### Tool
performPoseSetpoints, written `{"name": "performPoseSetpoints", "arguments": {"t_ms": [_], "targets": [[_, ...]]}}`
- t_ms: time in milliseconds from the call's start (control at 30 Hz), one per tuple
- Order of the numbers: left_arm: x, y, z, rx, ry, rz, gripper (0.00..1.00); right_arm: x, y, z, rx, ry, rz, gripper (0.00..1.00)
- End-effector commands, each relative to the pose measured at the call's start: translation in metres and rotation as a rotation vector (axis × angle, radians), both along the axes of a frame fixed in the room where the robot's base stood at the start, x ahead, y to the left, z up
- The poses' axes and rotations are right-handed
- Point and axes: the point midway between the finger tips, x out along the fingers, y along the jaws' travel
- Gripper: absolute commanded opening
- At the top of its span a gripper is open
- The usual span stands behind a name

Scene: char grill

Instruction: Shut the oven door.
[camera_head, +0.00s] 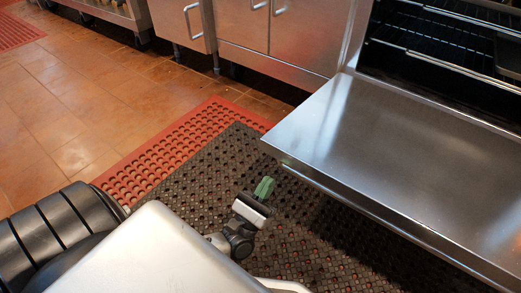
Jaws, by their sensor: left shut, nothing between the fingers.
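The oven door (400,155) is a broad stainless steel panel, swung down and open, lying about level in front of the oven at the right. The oven cavity (435,40) behind it is dark, with wire racks. My left gripper (265,187), with green fingertips, is shut and empty. In the picture it is just left of and below the door's near left corner, over the dark mat; it looks apart from the door. My right gripper is not in view.
Steel cabinets (245,22) with handles stand along the back, left of the oven. A dark perforated mat (200,160) and a red mat (150,172) cover the floor before the oven. Tiled floor (70,110) at the left is clear.

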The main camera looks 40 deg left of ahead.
Motion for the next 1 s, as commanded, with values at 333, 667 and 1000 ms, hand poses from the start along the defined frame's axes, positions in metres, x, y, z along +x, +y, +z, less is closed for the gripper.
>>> {"name": "performPoseSetpoints", "arguments": {"t_ms": [333, 667, 1000], "targets": [[0.032, 0.000, 0.026, -0.001, -0.001, 0.001, 0.00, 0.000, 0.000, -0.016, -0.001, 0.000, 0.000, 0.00], [0.033, 0.000, 0.028, 0.000, 0.001, 0.000, 0.00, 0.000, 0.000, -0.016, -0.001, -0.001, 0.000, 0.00], [0.033, -0.006, 0.043, 0.000, 0.020, 0.000, 0.00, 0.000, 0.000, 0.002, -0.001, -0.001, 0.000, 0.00]]}}
